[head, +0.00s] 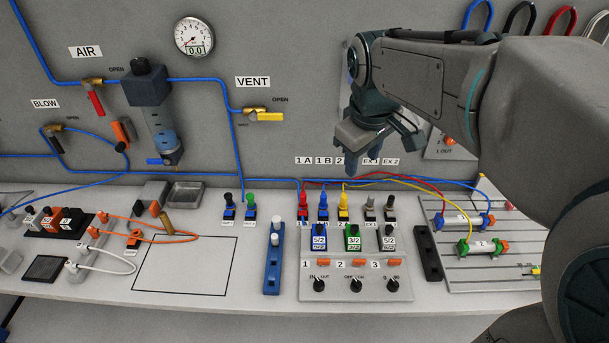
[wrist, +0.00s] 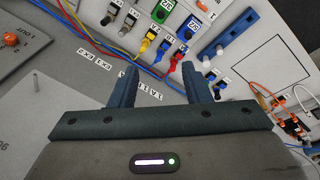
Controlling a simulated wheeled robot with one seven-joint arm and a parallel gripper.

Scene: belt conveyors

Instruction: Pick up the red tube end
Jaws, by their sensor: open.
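The red tube end (head: 303,207) stands upright at the port marked 1A on the bench, at the left of a row of coloured fittings. A red tube runs from this area toward the cylinders at the right. In the wrist view the red end (wrist: 174,66) shows between the fingertips and beyond them. My gripper (head: 380,155) is open and empty, above and to the right of the red end, apart from it. Its two fingers also show in the wrist view (wrist: 162,72).
A blue end (head: 323,207) and a yellow end (head: 343,207) stand close to the right of the red one. Blue, red and yellow tubes cross behind them. The valve panel (head: 355,290) lies in front. A blue rack (head: 272,270) stands to the left.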

